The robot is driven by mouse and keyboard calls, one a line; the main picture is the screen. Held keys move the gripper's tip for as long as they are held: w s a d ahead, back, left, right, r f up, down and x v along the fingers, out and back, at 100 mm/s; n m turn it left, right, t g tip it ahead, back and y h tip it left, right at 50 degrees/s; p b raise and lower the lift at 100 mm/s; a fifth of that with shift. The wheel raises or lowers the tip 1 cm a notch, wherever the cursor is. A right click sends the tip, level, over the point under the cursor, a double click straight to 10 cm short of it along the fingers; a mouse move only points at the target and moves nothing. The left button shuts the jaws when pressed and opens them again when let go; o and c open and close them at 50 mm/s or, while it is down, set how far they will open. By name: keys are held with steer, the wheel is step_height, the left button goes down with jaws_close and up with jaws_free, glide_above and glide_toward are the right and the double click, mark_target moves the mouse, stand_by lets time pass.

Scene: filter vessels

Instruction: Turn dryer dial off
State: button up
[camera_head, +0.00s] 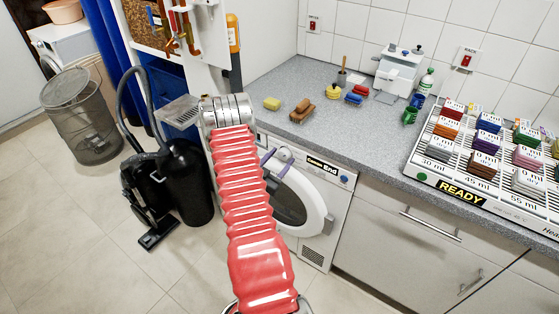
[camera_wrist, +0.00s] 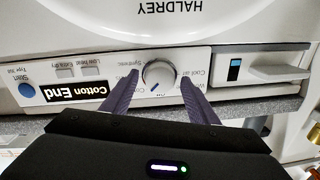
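The white dryer (camera_head: 318,190) stands under the counter, its round door showing in the head view. Its round dial (camera_wrist: 158,74), silver-rimmed, is in the middle of the panel in the upside-down wrist view. A small blue mark on the dial points down and slightly left in that view, near a small label at its lower edge. The display (camera_wrist: 75,91) reads "Cotton End". My gripper (camera_wrist: 160,77) is open, its two purple fingers on either side of the dial, with narrow gaps showing. In the head view, my gripper (camera_head: 276,158) is at the panel.
A grey counter (camera_head: 330,125) lies above, with sponges, brushes and a white machine (camera_head: 398,72). A rack (camera_head: 480,180) of coloured blocks is at right. A black vacuum cleaner (camera_head: 150,190) and wire basket (camera_head: 85,120) stand left. The floor between them is clear.

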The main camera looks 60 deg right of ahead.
steer(key=c, duration=0.9)
steer(key=shift+a, duration=0.15)
steer(key=shift+c, duration=0.3)
steer(key=shift+n, duration=0.3)
steer(key=n, duration=0.3)
steer(key=shift+w+n, duration=0.1)
steer(key=shift+n, duration=0.3)
steer(key=shift+w+d+r+n+y, duration=0.1)
steer(key=shift+n+y, duration=0.05)
steer(key=shift+n, duration=0.95)
steer(key=shift+d+n+y, duration=0.1)
steer(key=shift+n+y, duration=0.05)
steer(key=shift+n, duration=0.95)
